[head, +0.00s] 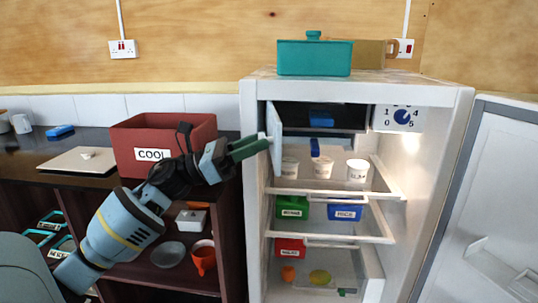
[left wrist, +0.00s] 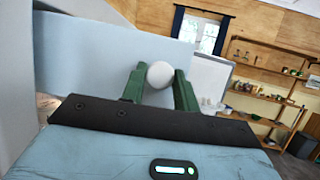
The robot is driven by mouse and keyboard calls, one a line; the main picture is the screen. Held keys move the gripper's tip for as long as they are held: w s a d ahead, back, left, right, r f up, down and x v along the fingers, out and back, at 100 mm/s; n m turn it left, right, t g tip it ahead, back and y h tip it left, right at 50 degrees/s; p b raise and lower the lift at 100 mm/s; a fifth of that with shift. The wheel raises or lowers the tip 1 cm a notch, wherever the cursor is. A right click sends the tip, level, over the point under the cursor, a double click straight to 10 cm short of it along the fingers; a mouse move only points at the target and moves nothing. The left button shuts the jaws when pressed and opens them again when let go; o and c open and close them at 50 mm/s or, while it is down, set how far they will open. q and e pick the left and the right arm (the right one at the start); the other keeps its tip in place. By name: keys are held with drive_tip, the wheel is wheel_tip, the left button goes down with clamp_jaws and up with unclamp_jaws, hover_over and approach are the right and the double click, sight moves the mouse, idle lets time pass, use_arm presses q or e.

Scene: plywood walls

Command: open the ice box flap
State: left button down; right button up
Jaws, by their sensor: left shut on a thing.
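The fridge (head: 258,190) stands open, with a dark ice box (head: 350,114) at its top left. The ice box flap (head: 274,138) is a pale panel swung outward, seen nearly edge-on, so the dark inside shows. A blue item (head: 322,117) is visible within. My left gripper (head: 265,141) is at the flap's outer face, its green fingers closed around the white round knob (left wrist: 160,74). In the left wrist view the flap (left wrist: 90,62) fills the left behind the fingers. My right gripper is not in view.
The fridge door (head: 485,200) is open at the right. Shelves below the ice box hold white tubs (head: 358,170) and green, blue and red boxes. A teal pot (head: 315,56) stands on top. A red COOL box (head: 165,140) sits on the dark counter beside my left arm.

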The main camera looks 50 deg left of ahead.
use_arm(q)
drive_tip(key=shift+s+a+r+g+h, duration=0.1)
drive_tip(key=shift+s+a+g+h, duration=0.1)
drive_tip(key=shift+g+h, duration=0.1)
drive_tip(key=c, duration=1.1)
unclamp_jaws()
drive_tip(key=shift+o, duration=0.2)
drive_tip(key=b+v, duration=0.1)
drive_tip(key=v, duration=0.6)
drive_tip(key=shift+s+a+b, duration=0.25)
drive_tip(key=shift+b, duration=0.15)
